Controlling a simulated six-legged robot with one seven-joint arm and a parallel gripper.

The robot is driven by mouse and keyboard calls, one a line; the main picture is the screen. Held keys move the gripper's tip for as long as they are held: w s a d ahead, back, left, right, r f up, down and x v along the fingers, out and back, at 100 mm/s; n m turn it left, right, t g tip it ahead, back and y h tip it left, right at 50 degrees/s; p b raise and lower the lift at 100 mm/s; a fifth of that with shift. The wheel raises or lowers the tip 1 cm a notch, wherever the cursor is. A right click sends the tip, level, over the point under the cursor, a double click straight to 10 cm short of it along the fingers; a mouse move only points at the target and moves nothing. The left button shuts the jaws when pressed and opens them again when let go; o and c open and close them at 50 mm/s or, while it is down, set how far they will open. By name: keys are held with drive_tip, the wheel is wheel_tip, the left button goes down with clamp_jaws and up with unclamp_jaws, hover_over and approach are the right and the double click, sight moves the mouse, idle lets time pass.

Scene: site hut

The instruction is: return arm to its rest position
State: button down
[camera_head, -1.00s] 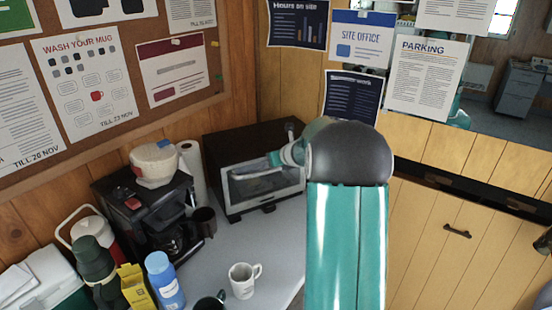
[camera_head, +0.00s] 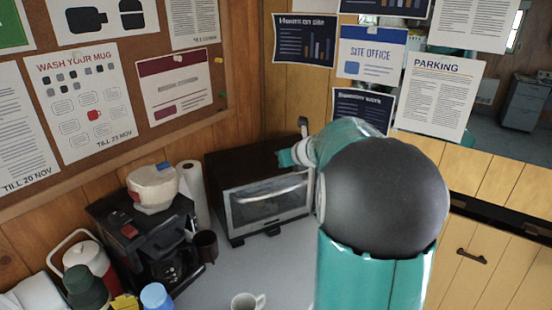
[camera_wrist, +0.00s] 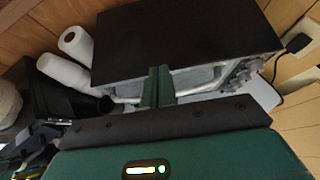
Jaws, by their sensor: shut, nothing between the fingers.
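My arm, teal with a dark grey rounded joint, rises at the right of centre in the head view. My gripper shows in the wrist view (camera_wrist: 158,84), its two dark green fingers close together with nothing between them. They stand out in front of the toaster oven (camera_head: 262,200), whose dark top (camera_wrist: 185,40) fills the upper middle of the wrist view. I cannot tell the gap between fingertips and oven. In the head view the fingers are hidden behind my arm.
Left of the oven stand a paper towel roll (camera_head: 194,190), a dark mug (camera_head: 205,246) and a coffee maker (camera_head: 165,245). A white mug (camera_head: 246,302) is at the counter's front. A red jug (camera_head: 88,265) and blue bottle (camera_head: 156,297) stand left. Bare counter (camera_head: 270,265) lies before the oven.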

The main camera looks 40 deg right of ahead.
drive_tip(key=s+a+r+n+g+y, duration=0.15)
drive_tip(key=s+a+n, duration=0.25)
drive_tip(key=a+n, duration=0.65)
drive_tip(key=s+a+r+n+g+y, duration=0.15)
drive_tip(key=s+a+n, duration=0.45)
drive_tip(key=a, duration=0.7)
drive_tip(key=s+a+f+n+g, duration=0.1)
drive_tip(key=s+a+n, duration=0.2)
drive_tip(key=s+n, duration=0.3)
drive_tip(key=s+a+f+n, duration=0.1)
drive_tip(key=s+a+n, duration=0.2)
drive_tip(key=s+n, duration=0.3)
drive_tip(key=s+a+f+n+g+h, duration=0.1)
drive_tip(key=s+a+n, duration=0.2)
drive_tip(key=s+n, duration=0.3)
drive_tip(key=n, duration=0.3)
drive_tip(key=shift+f+g, duration=0.3)
drive_tip(key=shift+f, duration=0.1)
